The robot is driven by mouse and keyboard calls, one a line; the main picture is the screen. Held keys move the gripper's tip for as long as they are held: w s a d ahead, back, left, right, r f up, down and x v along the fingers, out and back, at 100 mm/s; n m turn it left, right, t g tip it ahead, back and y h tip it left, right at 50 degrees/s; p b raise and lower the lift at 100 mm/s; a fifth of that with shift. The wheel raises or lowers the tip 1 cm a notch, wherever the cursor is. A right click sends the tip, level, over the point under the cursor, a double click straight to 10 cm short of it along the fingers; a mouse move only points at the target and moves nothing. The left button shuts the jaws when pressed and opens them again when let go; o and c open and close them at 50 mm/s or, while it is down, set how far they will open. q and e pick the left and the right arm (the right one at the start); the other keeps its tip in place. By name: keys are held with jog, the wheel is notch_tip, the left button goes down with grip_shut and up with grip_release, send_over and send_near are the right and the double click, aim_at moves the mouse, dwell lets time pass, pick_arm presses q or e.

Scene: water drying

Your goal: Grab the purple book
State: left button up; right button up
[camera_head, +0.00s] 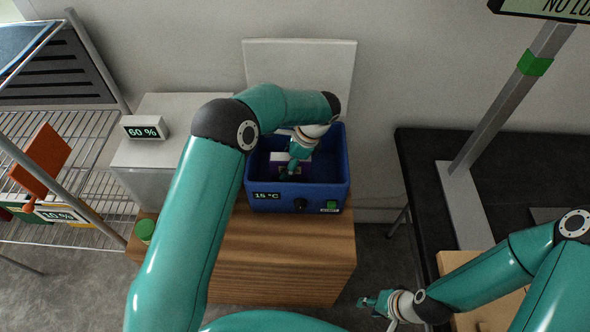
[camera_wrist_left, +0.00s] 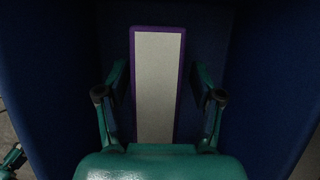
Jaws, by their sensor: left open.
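The purple book (camera_wrist_left: 157,88) stands inside a blue box (camera_head: 326,193), with its pale page edge and purple cover rim facing my left wrist camera. In the head view a small purple part of the book (camera_head: 276,167) shows behind my left gripper. My left gripper (camera_head: 291,170) reaches down into the box. In the left wrist view its two open fingers (camera_wrist_left: 160,92) are on either side of the book, with a gap on each side. My right gripper (camera_head: 372,302) is low at the right, away from the box; its finger opening is too small to judge.
The blue box has a display reading 15 °C and stands on a wooden cabinet (camera_head: 290,255). Its walls close in around my left gripper. A white box with a 60 % display (camera_head: 145,128) and a wire rack (camera_head: 85,150) are at left. A black table (camera_head: 425,170) is at right.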

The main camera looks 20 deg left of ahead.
pick_arm(q)
jog(key=shift+f, duration=0.15)
grip_shut()
dwell(0.4)
